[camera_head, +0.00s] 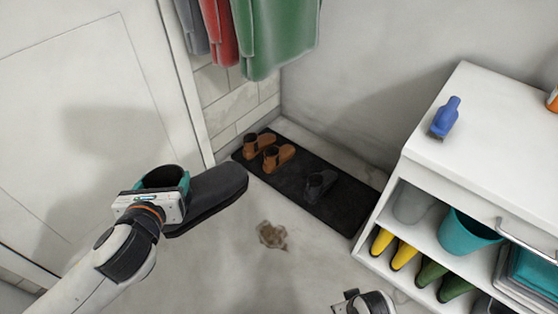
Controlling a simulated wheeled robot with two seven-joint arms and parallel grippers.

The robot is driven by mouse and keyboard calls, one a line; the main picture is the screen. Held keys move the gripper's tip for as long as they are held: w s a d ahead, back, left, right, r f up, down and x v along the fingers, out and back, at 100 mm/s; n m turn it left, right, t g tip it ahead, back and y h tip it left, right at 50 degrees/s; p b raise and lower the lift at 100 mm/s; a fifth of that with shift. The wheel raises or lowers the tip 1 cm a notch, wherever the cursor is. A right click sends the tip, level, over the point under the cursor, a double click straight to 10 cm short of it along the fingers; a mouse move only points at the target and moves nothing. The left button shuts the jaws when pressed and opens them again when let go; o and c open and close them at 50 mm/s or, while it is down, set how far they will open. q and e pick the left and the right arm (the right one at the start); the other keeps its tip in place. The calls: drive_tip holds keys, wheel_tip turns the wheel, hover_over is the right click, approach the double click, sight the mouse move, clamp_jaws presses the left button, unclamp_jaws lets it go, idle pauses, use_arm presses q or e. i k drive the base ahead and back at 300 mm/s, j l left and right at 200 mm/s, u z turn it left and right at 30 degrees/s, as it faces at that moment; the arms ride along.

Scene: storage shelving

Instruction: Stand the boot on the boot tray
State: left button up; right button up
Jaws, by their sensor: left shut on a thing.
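A black boot (212,194) with a teal lining is held up at the left of the head view, its toe pointing right. My left gripper (155,197) is shut on its shaft, and its fingers are mostly hidden there. The boot tray (338,207) is a black mat on the floor against the back wall, beyond and to the right of the held boot.
A white shelf unit (425,148) on the right holds yellow boots (393,248), green boots and a teal bucket (466,232). A blue bottle (445,117) stands on top. Towels (272,35) hang above the tray's left end. A brown stain (271,235) marks the open floor.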

sight(298, 173)
drive_tip(key=i+j, duration=0.15)
drive_tip(key=i, duration=0.15)
drive_tip(key=i+j, duration=0.15)
drive_tip(key=z, duration=0.4)
drive_tip(key=i+z, duration=0.15)
drive_tip(key=z, duration=0.2)
drive_tip(key=j+z, duration=0.1)
drive_tip(key=z, duration=0.3)
